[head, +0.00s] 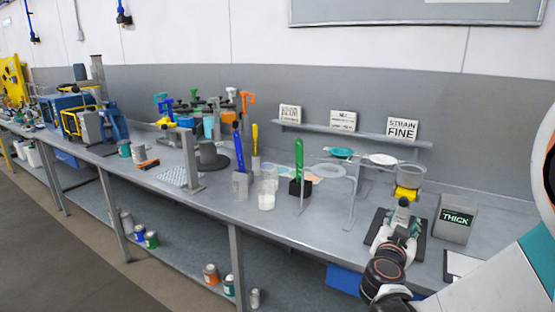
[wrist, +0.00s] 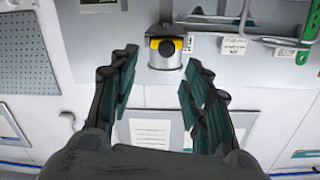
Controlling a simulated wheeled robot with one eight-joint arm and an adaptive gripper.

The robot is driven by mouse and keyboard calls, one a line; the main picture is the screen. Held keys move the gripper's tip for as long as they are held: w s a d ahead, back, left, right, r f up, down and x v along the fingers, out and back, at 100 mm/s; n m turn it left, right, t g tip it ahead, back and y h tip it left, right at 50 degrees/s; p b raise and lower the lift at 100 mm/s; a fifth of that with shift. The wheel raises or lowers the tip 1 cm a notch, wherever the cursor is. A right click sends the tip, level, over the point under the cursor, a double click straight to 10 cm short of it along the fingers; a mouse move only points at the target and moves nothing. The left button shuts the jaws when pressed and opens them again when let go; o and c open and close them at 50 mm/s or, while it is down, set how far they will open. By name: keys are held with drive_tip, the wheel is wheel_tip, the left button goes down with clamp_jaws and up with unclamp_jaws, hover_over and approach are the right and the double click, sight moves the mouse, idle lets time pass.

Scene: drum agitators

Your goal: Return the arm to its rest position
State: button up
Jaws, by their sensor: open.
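My arm (head: 386,262) reaches in from the lower right of the head view, over the right end of the workbench (head: 278,221). My gripper (wrist: 160,72) is open in the wrist view, its two dark fingers wide apart with nothing between them.
A grey box reading THICK (head: 456,219) stands right of my arm. Left of it are clear stands with discs (head: 383,159), a green-handled tool (head: 299,158) and a white jar (head: 266,200). A shelf with signs (head: 343,121) runs behind. The bench front edge is mostly clear.

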drive_tip(key=s+a+f+n+g+y, duration=0.1)
drive_tip(key=s+a+n+g+y, duration=0.2)
drive_tip(key=s+a, duration=0.5)
drive_tip(key=s+a+f+n+g+y, duration=0.1)
drive_tip(key=s+a+n+g+y, duration=0.3)
drive_tip(key=s, duration=1.2)
drive_tip(key=a+n+y, duration=0.2)
drive_tip(key=a+y, duration=0.1)
drive_tip(key=shift+a+f+n, duration=0.3)
drive_tip(key=shift+a+f, duration=0.05)
